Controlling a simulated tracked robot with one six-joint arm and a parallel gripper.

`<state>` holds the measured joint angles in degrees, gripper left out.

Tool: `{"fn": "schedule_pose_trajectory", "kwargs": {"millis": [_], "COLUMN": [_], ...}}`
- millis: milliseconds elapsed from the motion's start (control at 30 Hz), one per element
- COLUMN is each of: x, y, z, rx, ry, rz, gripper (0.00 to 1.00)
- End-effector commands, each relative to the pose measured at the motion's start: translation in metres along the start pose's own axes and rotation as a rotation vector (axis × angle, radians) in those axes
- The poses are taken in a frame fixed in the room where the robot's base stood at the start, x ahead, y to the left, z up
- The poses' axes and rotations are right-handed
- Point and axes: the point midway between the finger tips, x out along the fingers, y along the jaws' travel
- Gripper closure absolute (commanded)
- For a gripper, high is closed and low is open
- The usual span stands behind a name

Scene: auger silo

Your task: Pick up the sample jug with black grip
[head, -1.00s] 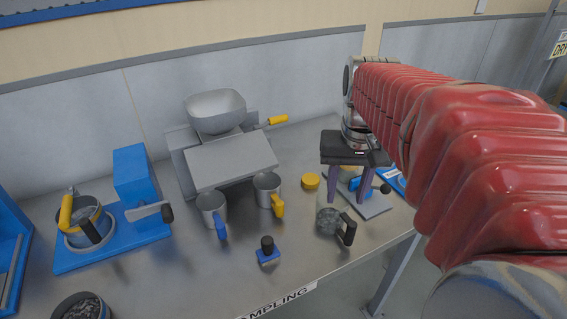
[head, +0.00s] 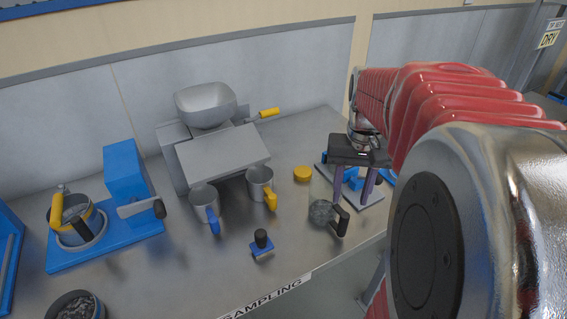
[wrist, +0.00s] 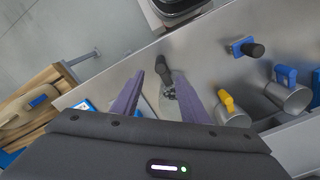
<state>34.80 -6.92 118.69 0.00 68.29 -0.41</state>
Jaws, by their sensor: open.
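The sample jug (head: 321,212) is clear with grey grainy contents and stands upright near the bench's right front part. Its black grip (head: 341,220) points towards the front right. In the wrist view the jug (wrist: 170,104) shows between my fingers, partly covered by the right one, with its black grip (wrist: 165,70) near the fingertips. My gripper (head: 351,198) has a black palm and two purple fingers pointing down. It is open and empty, above and just behind the jug in the head view. Its fingertips (wrist: 159,77) are apart; I cannot tell their exact height over the jug.
A metal jug with yellow grip (head: 260,184) and one with blue grip (head: 205,203) stand left of the sample jug. A black-knobbed blue piece (head: 261,244) and a yellow disc (head: 302,173) are nearby. A grey hopper machine (head: 222,158) stands behind; a blue device (head: 125,175) is left.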

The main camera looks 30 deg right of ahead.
Motion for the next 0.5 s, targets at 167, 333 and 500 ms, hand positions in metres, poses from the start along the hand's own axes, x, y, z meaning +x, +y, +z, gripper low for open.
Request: {"fn": "schedule_pose_trajectory", "kwargs": {"millis": [167, 333, 500], "x": [0.028, 0.043, 0.044], "y": [0.001, 0.001, 0.001], "z": [0.000, 0.000, 0.000], "rx": [0.001, 0.001, 0.001], "ry": [-0.002, 0.000, 0.001], "rz": [0.000, 0.000, 0.000], "gripper": [0.60, 0.60, 0.60]}}
